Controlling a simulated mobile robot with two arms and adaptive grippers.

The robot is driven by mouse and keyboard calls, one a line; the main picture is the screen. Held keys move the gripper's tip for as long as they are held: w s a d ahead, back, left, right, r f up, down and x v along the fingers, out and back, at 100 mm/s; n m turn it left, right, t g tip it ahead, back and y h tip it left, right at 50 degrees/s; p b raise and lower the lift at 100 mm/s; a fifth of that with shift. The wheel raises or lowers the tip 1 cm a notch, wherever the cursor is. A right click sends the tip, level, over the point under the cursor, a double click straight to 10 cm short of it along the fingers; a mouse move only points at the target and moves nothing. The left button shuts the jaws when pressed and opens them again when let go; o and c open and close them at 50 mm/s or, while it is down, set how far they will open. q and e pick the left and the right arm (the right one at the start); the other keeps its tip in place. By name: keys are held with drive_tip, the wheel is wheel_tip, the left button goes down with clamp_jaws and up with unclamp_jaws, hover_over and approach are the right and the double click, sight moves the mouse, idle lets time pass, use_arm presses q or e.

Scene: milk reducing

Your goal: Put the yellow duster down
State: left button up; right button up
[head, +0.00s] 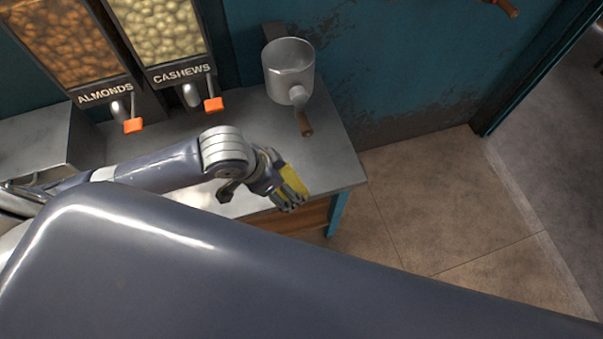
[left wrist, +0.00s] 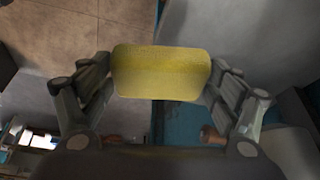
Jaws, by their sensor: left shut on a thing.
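My left gripper (head: 288,188) reaches in from the left over the right end of the grey counter (head: 335,165). It is shut on the yellow duster (head: 294,179), which shows between its fingers. In the left wrist view the duster (left wrist: 160,72) is a yellow, rounded block, with the left gripper's fingers (left wrist: 160,85) on both of its sides. The duster is near the counter's front right edge. I cannot tell whether it touches the counter. My right gripper is not in view.
A metal pot (head: 289,72) with a wooden handle stands at the back of the counter. Almond (head: 65,45) and cashew (head: 160,35) dispensers with orange levers stand at the back left. The counter between pot and gripper is mostly clear. Tiled floor (head: 430,200) lies to the right.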

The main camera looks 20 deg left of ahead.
use_arm(q)
drive_tip(key=s+d+f+m, duration=0.1)
drive_tip(key=s+f+m, duration=0.2)
drive_tip(key=s+f, duration=0.25)
drive_tip(key=shift+g+h, duration=0.4)
drive_tip(key=w, duration=0.5)
drive_tip(key=w+f, duration=0.1)
drive_tip(key=w, duration=0.4)
drive_tip(key=w+a+p, duration=0.1)
drive_tip(key=w, duration=0.4)
drive_tip(key=shift+w+f, duration=0.25)
drive_tip(key=shift+f, duration=0.1)
drive_tip(key=shift+w+f, duration=0.15)
wheel_tip(320, 180, down, 3)
drive_tip(key=shift+r+p, duration=0.1)
drive_tip(key=shift+p, duration=0.2)
drive_tip(key=shift+f, duration=0.25)
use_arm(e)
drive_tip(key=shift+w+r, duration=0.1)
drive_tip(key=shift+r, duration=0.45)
use_arm(q)
drive_tip(key=shift+f, duration=0.1)
drive_tip(key=o, duration=0.9)
drive_tip(key=shift+a, duration=0.1)
drive_tip(key=shift+c, duration=0.2)
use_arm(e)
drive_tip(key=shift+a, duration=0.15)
